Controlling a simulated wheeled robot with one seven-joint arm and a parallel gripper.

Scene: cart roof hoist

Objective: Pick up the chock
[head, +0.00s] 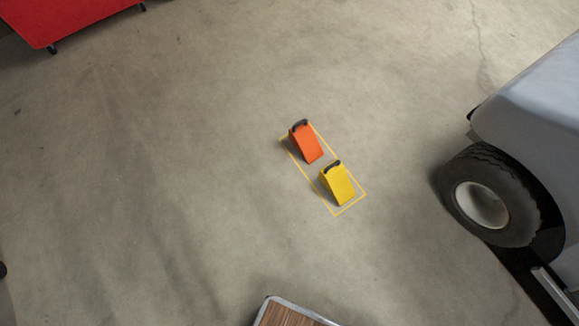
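Two wedge-shaped chocks with dark handles stand on the concrete floor. The orange chock (306,144) is the farther one. The yellow chock (338,186) stands just below and to the right of it, with a small gap between them. Both stand within a yellow outlined rectangle (350,206) on the floor. My gripper is not in view.
A pale cart body (540,105) with a black-tyred wheel (510,213) stands at the right. A red object (65,18) is at the upper left. A wood-slatted panel with a metal edge (285,314) shows at the bottom. The floor around the chocks is clear.

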